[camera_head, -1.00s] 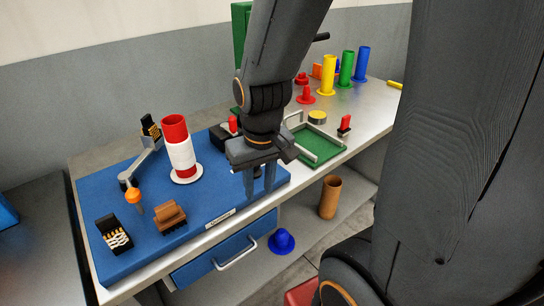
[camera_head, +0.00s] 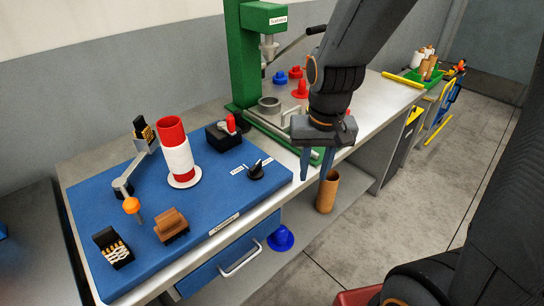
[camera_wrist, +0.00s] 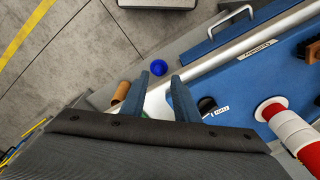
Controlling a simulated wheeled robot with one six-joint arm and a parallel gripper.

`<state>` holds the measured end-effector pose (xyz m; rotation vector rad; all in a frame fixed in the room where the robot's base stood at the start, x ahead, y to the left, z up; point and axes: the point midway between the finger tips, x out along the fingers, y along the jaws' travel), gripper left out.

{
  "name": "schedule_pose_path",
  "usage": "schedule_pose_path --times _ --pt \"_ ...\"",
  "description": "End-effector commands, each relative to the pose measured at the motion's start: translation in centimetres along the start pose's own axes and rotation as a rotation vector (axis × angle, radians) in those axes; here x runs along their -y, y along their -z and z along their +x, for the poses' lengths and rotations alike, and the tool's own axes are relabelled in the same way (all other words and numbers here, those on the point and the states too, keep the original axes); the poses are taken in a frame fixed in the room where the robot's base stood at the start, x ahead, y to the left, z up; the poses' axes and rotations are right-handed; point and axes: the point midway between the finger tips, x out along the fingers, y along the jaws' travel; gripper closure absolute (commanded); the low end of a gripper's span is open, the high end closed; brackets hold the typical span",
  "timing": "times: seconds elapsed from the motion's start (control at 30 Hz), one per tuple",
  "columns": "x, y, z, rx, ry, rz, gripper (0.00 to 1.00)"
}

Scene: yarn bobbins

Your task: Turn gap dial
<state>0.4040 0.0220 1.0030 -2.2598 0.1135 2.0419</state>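The dial, a black knob (camera_head: 256,171), sits at the right end of the blue panel (camera_head: 215,190), between two small white labels too small to read. Its pointer direction is hard to tell. In the wrist view the dial (camera_wrist: 206,105) is just right of the fingers, partly hidden by one. My gripper (camera_head: 316,172) has two blue fingers pointing down. It is open and empty, right of the dial and clear of it, near the bench's front edge. In the wrist view the gripper (camera_wrist: 158,88) has a wide gap between its fingers.
A red-and-white bobbin (camera_head: 177,152) stands on the panel, beside a grey lever arm (camera_head: 137,170). A black box with a red switch (camera_head: 224,135) is behind the dial. A green press (camera_head: 245,60) stands at the back. A brown tube (camera_head: 327,190) stands below.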

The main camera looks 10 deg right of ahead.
Motion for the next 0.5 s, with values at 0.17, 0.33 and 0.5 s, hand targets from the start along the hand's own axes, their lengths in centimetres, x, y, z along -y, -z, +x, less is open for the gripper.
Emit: schedule_pose_path --times 0.17,0.33,0.5 --pt "6.7 5.7 -0.4 0.048 -0.008 0.217 0.72" --pt "12.0 9.0 -0.6 0.08 -0.029 0.406 0.72" --pt "14.3 10.1 -0.3 0.093 -0.044 0.498 0.72"
